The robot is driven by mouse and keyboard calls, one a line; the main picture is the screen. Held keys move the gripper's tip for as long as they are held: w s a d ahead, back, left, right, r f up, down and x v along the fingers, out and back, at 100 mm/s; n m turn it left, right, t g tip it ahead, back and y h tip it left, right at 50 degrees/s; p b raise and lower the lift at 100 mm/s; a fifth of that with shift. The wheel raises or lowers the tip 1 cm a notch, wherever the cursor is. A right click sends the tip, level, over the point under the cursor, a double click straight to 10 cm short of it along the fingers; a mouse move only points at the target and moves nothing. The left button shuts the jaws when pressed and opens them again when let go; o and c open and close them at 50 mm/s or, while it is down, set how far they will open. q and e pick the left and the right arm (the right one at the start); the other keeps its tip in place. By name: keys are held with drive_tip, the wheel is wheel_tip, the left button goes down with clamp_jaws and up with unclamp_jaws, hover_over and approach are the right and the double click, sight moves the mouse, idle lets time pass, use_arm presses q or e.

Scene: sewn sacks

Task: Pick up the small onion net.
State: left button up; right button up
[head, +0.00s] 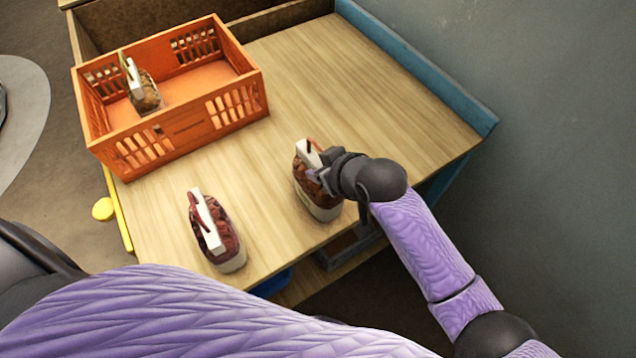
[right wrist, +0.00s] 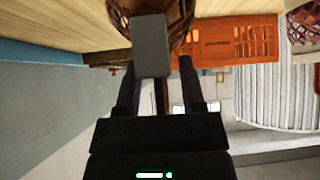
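A net sack of brown-orange contents (head: 318,205) with a white top piece (head: 307,153) stands on the table's right part. Which sack is the small onion net I cannot tell for sure. My right gripper (head: 322,176) is at this sack's upper right side. In the right wrist view, its two dark fingers (right wrist: 158,75) are apart, with a grey block (right wrist: 152,48) showing between them and the net (right wrist: 180,12) beyond. Whether they touch it is unclear. A dark red net sack (head: 225,245) with a white top piece stands front left. My left gripper is out of view.
An orange crate (head: 185,128) stands at the back left with a small brownish sack (head: 147,95) inside. A blue board (head: 425,72) edges the table (head: 375,100) on the right. The table's back right is clear.

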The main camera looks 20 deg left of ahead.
clamp_jaws()
idle(1.1)
